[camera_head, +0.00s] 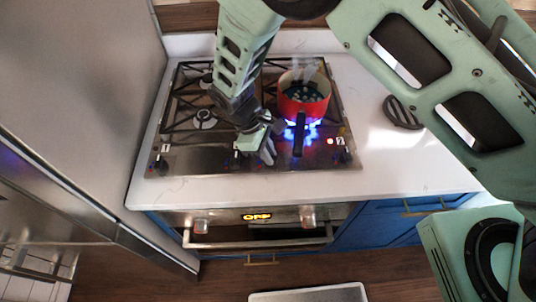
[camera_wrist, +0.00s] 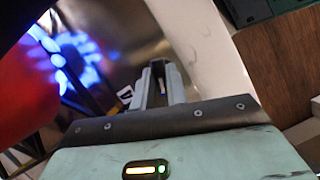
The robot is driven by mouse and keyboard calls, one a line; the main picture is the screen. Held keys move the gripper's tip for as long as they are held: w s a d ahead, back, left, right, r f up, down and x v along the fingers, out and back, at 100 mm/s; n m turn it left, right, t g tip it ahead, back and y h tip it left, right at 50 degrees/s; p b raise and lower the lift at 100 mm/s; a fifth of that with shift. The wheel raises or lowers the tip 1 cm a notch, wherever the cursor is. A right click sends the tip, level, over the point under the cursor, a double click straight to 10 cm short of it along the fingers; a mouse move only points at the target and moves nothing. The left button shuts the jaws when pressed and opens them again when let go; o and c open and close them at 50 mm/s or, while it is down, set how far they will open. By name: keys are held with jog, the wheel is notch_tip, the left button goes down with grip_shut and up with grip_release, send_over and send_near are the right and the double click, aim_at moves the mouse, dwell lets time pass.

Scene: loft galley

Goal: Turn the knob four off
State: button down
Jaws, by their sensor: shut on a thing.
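The pot's dark handle (camera_head: 299,135) points forward, close to my gripper. A dark trivet (camera_head: 402,112) lies on the white counter. The oven (camera_head: 258,228) is below.

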jog(key=m+g+b, duration=0.1)
jog(key=m, duration=0.2)
jog(key=m+y+b, duration=0.1)
jog(key=m+b, duration=0.1)
jog(key=m, duration=0.1)
jog(key=shift+w+d+g+y, duration=0.1)
jog(key=shift+w+g+y, duration=0.1)
jog(key=shift+g+y, duration=0.15)
jog(key=m+y, duration=0.1)
jog(key=m, duration=0.2)
jog(key=m+g+y+b, duration=0.1)
jog(key=m, duration=0.2)
jog(key=shift+w+d, duration=0.1)
jog(key=shift+r, duration=0.1)
jog(key=c, duration=1.4)
grip_release()
jog(key=b+v, duration=0.4)
jog(key=v, duration=1.3)
jog(key=shift+d+r, duration=0.15)
